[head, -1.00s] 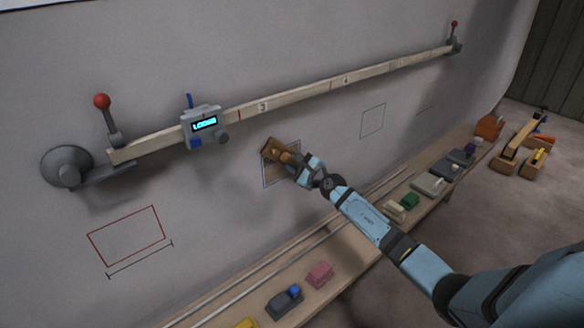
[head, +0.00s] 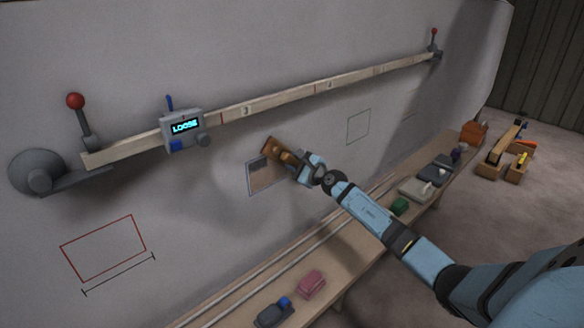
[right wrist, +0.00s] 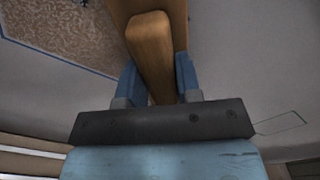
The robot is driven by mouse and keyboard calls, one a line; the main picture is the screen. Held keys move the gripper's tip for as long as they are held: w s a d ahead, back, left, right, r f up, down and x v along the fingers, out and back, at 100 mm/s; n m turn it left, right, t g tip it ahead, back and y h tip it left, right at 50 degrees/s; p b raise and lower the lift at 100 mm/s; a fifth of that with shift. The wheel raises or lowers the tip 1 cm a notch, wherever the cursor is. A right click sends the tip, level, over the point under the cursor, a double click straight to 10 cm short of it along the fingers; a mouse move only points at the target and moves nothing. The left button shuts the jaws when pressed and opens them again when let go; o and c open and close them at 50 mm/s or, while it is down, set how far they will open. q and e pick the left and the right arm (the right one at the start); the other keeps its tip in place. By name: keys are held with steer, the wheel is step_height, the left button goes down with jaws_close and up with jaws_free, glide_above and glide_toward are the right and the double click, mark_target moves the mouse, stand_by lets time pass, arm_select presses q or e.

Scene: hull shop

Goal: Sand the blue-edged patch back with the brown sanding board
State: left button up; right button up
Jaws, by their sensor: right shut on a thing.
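The brown sanding board (head: 280,152) is against or close to the grey hull wall; contact cannot be told. My right gripper (head: 302,170) is shut on its handle. In the right wrist view the handle (right wrist: 151,55) sits between the blue fingers (right wrist: 158,82). The blue-edged patch (head: 262,178) is a brownish rectangle on the wall. The board covers its upper right part in the head view. The patch also shows at the upper left of the right wrist view (right wrist: 70,32), beside the board. My left gripper is not in view.
A wooden rail (head: 290,98) crosses the wall above, bearing a device (head: 184,129) whose screen reads LOOSE. A red outline (head: 104,248) is at lower left, a dark outline (head: 358,126) at right. A bench (head: 345,250) with several blocks runs below.

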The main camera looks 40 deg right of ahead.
steer(key=o, duration=0.3)
steer(key=shift+r, duration=0.1)
steer(key=c, duration=0.3)
steer(key=shift+s, duration=0.1)
steer(key=shift+s, duration=0.45)
steer(key=shift+p, duration=0.3)
steer(key=s, duration=0.2)
steer(key=s+p, duration=0.1)
steer(key=s, duration=0.1)
steer(key=shift+s+d, duration=0.2)
steer(key=shift+s, duration=0.25)
